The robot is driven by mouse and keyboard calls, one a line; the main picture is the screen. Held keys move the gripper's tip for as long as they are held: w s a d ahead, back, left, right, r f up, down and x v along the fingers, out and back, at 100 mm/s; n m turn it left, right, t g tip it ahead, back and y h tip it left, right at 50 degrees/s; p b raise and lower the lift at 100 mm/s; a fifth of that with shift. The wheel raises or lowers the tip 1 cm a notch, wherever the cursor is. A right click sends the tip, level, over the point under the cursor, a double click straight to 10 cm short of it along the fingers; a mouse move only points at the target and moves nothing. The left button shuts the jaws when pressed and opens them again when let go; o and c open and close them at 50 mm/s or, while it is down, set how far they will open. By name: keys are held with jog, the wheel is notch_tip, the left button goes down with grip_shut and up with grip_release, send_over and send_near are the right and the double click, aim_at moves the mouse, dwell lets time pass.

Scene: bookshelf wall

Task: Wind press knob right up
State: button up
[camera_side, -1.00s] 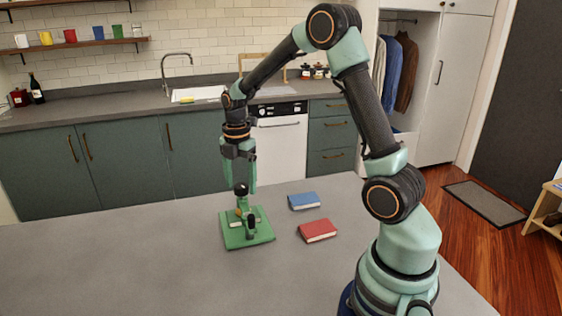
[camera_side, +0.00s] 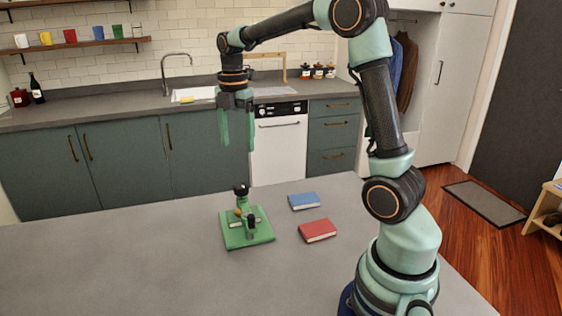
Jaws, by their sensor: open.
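The press (camera_side: 262,237) is a small green device with a flat green base, standing on the grey table. Its black knob (camera_side: 241,189) sits at the top of its upright green part. Darker and yellowish small parts show below the knob, too small to make out. My gripper (camera_side: 237,147) is open and empty, pointing down, well above the knob and apart from it. Its two green fingers are spread wide.
A blue book (camera_side: 304,201) and a red book (camera_side: 317,230) lie on the grey table (camera_side: 120,265) to the right of the press. The table left of the press is clear. A counter with a sink stands behind.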

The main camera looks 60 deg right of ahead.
aim_at(241, 186)
notch_tip(241, 186, down, 12)
jog(key=m, duration=3.6)
jog(key=shift+f, duration=0.15)
grip_shut()
